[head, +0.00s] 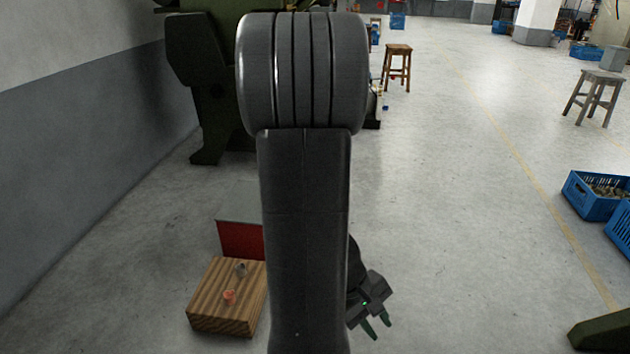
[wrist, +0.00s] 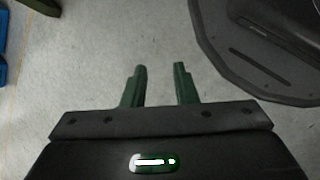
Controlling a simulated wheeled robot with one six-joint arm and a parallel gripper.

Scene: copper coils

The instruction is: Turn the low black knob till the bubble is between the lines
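My gripper (head: 377,328) has green fingers and hangs over bare floor, right of my arm in the head view. In the wrist view my gripper (wrist: 160,70) has its two fingers apart with nothing between them. I cannot make out a low black knob, a bubble or lines in either view. A wooden block (head: 220,301) stands left of my arm, apart from my gripper.
A grey-topped thing with a red front (head: 240,240) stands just behind the wooden block, partly hidden by my arm. A dark green machine (head: 207,100) stands farther back by the wall. A blue crate (head: 592,200) and stools (head: 397,66) are to the right. The middle floor is clear.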

